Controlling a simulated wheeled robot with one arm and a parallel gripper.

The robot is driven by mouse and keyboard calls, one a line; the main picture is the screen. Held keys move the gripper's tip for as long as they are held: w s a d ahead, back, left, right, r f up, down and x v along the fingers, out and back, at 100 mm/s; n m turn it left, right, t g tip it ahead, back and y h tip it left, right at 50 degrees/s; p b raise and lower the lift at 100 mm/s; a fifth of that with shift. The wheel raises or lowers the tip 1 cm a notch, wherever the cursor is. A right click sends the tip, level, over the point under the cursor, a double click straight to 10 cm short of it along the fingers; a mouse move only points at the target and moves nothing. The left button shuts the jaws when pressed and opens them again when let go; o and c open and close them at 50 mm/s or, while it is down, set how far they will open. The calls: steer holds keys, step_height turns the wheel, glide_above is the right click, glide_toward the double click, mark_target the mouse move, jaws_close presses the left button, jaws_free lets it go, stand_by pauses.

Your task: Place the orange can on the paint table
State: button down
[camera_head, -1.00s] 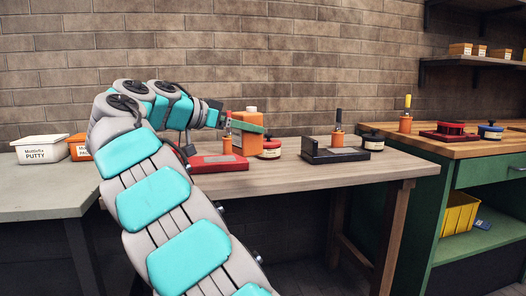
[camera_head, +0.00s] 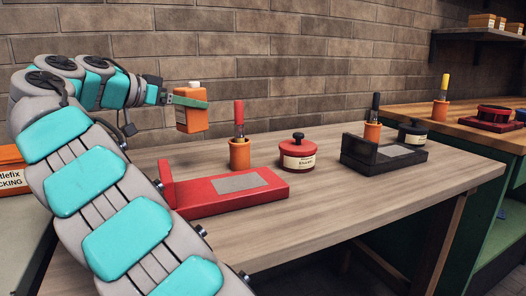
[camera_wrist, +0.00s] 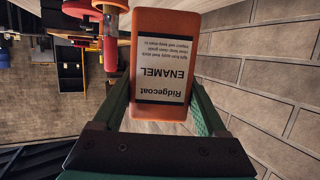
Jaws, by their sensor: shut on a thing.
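The orange can (camera_head: 192,119) has a pale cap. In the wrist view the can (camera_wrist: 163,28) shows a white "Ridgecoat ENAMEL" label. My gripper (camera_head: 188,103) has green fingers and is shut on it. In the wrist view, my gripper (camera_wrist: 163,90) has one finger on each side of the can. In the head view the can is upright, in front of the brick wall and above the back left of the wooden table (camera_head: 330,200). No contact with the tabletop is visible. My arm hides part of the table's left side.
On the table are a red stand (camera_head: 231,192), an orange cup with a red-handled tool (camera_head: 239,150), a red pot (camera_head: 298,155), a black stand (camera_head: 383,157) and a dark pot (camera_head: 412,132). The front right tabletop is bare. A wooden-topped green bench (camera_head: 480,125) stands at right.

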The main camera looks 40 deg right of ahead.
steer(key=shift+f+b, duration=0.5)
steer(key=shift+f, duration=4.45)
steer(key=shift+f, duration=0.15)
jaws_free()
steer(key=v, duration=1.2)
